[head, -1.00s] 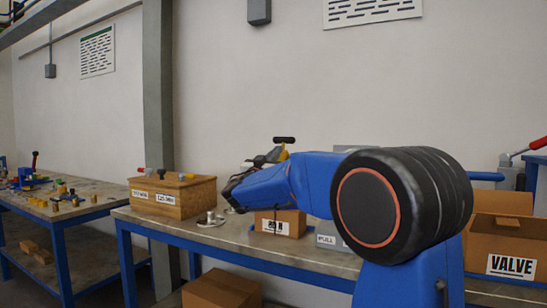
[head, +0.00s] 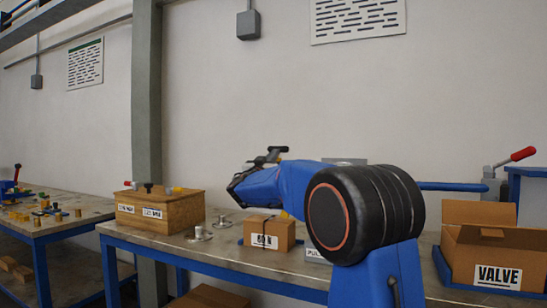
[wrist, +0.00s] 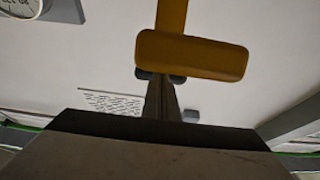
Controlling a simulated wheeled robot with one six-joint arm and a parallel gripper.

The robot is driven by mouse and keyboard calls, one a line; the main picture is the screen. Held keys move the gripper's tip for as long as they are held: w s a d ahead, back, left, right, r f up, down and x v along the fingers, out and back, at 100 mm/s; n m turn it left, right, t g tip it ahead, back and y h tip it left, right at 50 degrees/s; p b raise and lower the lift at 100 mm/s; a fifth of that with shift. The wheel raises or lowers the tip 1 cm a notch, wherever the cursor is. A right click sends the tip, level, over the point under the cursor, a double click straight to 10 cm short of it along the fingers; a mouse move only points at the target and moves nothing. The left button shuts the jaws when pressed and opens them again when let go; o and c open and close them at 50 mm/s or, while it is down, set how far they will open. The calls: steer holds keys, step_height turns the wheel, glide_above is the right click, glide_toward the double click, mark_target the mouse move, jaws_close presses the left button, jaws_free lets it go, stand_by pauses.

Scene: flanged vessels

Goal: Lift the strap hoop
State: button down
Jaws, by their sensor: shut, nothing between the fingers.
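My gripper (head: 272,153) is at the far end of my blue arm, raised above the workbench in the head view. It is shut and empty. I cannot clearly make out a strap hoop in either current view. A "PULL" label (head: 317,254) shows low behind my arm, and most of what bears it is hidden. In the wrist view an orange T-shaped part (wrist: 192,56) fills the upper middle; I cannot tell what it belongs to.
The workbench (head: 215,258) holds a wooden box (head: 175,213), metal flanged pieces (head: 199,234), a small cardboard box (head: 268,234) and an open "VALVE" carton (head: 490,254). A red-handled lever (head: 522,154) is at the right. Another table (head: 60,222) stands left.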

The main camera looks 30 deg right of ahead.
steer(key=shift+w+d+r+y, duration=0.2)
steer(key=shift+w+d+y, duration=0.1)
steer(key=shift+w+d, duration=0.15)
steer(key=shift+g+y, duration=0.9)
steer(key=x, duration=0.6)
steer(key=shift+w+d, duration=0.15)
steer(key=shift+d, duration=0.2)
steer(key=f+x, duration=0.1)
steer(key=x, duration=0.6)
steer(key=shift+w+d+f, duration=0.2)
steer(key=shift+w+d, duration=0.1)
steer(key=shift+d+r, duration=0.1)
